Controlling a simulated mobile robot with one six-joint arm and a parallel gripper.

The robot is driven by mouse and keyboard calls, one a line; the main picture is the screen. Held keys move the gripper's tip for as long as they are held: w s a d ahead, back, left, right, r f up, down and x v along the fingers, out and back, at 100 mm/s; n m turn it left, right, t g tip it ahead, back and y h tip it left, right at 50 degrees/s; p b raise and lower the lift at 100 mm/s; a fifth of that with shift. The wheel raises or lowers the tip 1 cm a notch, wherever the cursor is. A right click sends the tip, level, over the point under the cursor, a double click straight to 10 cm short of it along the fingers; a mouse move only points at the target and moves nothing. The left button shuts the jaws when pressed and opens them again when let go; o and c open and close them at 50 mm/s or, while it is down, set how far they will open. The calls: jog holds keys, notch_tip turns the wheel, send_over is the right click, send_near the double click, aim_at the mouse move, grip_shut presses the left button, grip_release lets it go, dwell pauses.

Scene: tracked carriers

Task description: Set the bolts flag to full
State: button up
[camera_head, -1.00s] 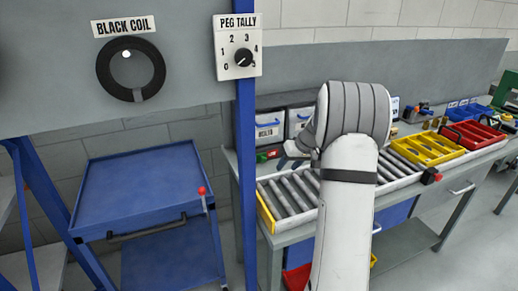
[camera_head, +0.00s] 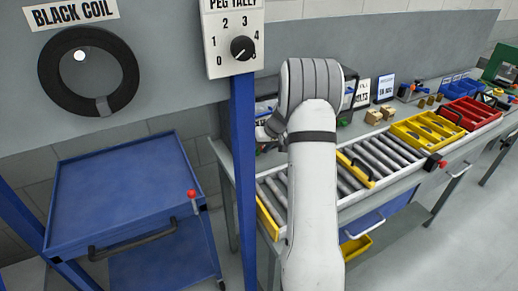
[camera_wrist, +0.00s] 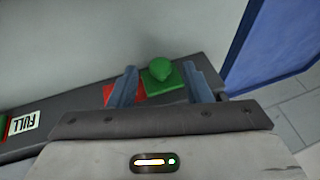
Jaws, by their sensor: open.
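In the wrist view a green knob (camera_wrist: 160,70) stands on a green square plate (camera_wrist: 163,84) on a dark grey ledge. A red patch (camera_wrist: 109,94) lies just left of the plate. A white label reading FULL (camera_wrist: 24,123), seen upside down, is at the far left of the ledge. My gripper (camera_wrist: 160,68) is open, with one blue-grey finger on each side of the knob in the picture. I cannot tell whether the fingers touch it. In the head view my arm hides the gripper's fingers and the flag.
A blue cart (camera_head: 120,195) stands left of a blue post (camera_head: 244,150). The wall panel has a black coil (camera_head: 122,85) and a peg tally dial (camera_head: 242,48). The bench holds a roller track (camera_head: 385,155), a yellow tray (camera_head: 425,128) and a red tray (camera_head: 470,112).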

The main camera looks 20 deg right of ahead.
jog(key=shift+w+a+f, duration=0.1)
jog(key=shift+w+f, duration=0.05)
jog(key=shift+f, duration=0.3)
jog(key=shift+c, duration=0.4)
grip_shut()
